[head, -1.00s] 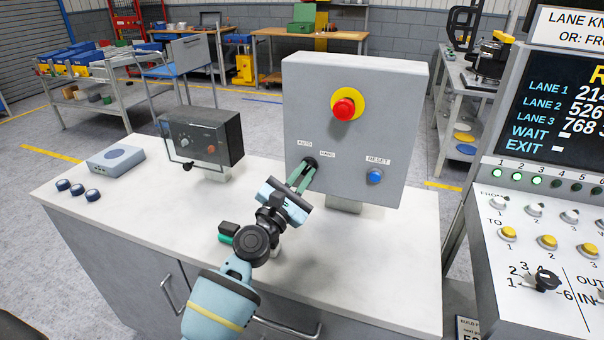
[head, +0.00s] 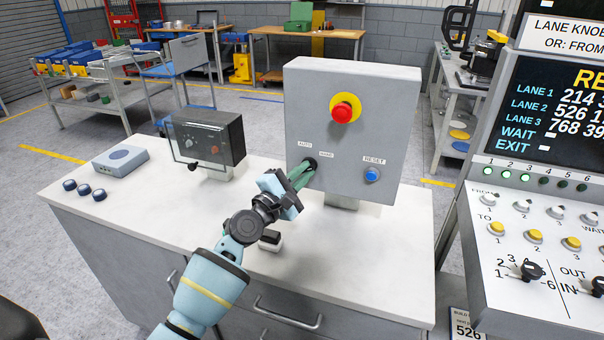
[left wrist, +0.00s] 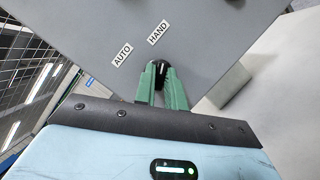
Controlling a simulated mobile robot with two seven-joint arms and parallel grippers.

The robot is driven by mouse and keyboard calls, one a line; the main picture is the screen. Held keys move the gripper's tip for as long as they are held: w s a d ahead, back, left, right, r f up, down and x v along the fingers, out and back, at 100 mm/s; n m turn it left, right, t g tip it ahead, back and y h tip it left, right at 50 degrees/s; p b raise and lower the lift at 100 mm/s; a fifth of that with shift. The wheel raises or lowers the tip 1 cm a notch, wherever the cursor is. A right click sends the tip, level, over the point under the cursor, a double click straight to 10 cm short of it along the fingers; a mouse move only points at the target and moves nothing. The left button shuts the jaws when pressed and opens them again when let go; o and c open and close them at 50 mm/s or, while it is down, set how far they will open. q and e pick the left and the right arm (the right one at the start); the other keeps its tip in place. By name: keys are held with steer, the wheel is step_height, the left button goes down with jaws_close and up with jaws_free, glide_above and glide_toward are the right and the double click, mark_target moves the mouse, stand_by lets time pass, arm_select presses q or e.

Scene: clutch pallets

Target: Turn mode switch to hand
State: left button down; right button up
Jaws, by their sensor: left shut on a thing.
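The grey control box (head: 390,110) stands on the white bench. The black mode switch (head: 311,162) is on its front at lower left, under the AUTO label (head: 305,146) and the HAND label (head: 327,156). My left gripper (head: 300,176) is shut on the switch knob, with its green fingers on either side. In the left wrist view the knob (left wrist: 161,67) shows between the fingertips, with its white mark near the HAND label (left wrist: 158,32); the AUTO label (left wrist: 122,55) is to the left. My right gripper is not in view.
A red emergency button (head: 342,113) on a yellow ring and a blue RESET button (head: 372,174) are on the same box. A dark glass-fronted box (head: 207,140) stands left on the bench. A lane panel (head: 540,230) stands at right.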

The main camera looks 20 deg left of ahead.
arm_select(q)
steer(key=c, duration=1.5)
jaws_free()
steer(key=shift+o, duration=0.2)
steer(key=v, duration=0.7)
steer(key=shift+s+a, duration=0.15)
steer(key=shift+s, duration=0.2)
steer(key=shift+s+f, duration=0.1)
